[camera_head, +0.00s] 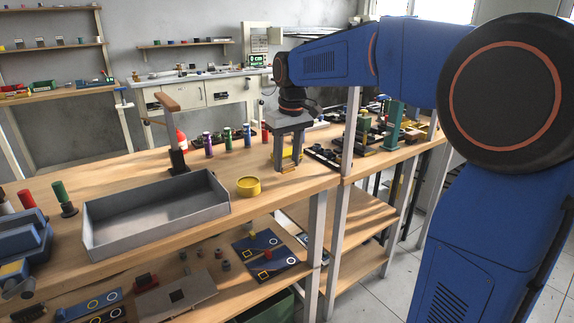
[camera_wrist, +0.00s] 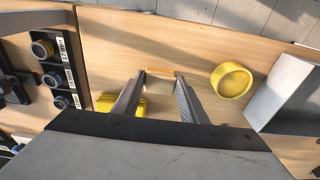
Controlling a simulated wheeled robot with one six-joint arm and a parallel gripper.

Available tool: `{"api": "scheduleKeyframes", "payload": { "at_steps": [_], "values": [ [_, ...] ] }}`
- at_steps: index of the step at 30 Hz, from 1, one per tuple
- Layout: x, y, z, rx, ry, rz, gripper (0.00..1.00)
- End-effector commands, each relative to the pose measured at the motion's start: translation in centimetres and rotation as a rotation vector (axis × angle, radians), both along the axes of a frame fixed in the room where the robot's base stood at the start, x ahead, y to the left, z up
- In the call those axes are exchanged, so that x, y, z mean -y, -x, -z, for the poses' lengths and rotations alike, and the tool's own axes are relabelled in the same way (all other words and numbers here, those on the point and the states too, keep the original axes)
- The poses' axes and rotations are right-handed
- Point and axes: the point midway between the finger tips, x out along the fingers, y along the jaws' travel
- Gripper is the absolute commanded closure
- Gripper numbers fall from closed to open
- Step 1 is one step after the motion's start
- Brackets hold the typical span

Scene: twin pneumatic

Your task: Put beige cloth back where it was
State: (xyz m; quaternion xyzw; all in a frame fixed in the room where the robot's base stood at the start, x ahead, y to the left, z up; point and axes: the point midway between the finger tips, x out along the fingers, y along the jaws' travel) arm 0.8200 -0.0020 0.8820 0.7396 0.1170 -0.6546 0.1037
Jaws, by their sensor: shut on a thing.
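The beige cloth (camera_wrist: 160,86) is a small tan piece between my fingertips in the wrist view. It also shows low between the fingers in the head view (camera_head: 289,169). My gripper (camera_head: 288,166) points down over the workbench, and its two fingers are shut on the cloth. The fingertips also show in the wrist view (camera_wrist: 160,76). The cloth is at or just above the wooden top; I cannot tell whether it touches. Part of the cloth is hidden by the fingers.
A yellow round dish (camera_head: 248,186) stands left of my gripper, beside a grey open tray (camera_head: 157,229). A yellow object (camera_head: 292,154) is close behind the fingers. Several coloured cylinders stand behind left. A dark fitting rack (camera_wrist: 60,75) is at the left in the wrist view.

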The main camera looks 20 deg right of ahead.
Motion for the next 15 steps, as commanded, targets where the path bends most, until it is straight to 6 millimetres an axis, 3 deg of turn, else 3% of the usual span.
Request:
{"api": "scheduleKeyframes", "payload": {
  "at_steps": [4,15],
  "values": [
    [0.0,0.0,1.7,-0.001,0.0,0.0,0.8],
    [0.0,0.0,2.0,-0.001,0.0,0.0,0.8]
  ]
}}
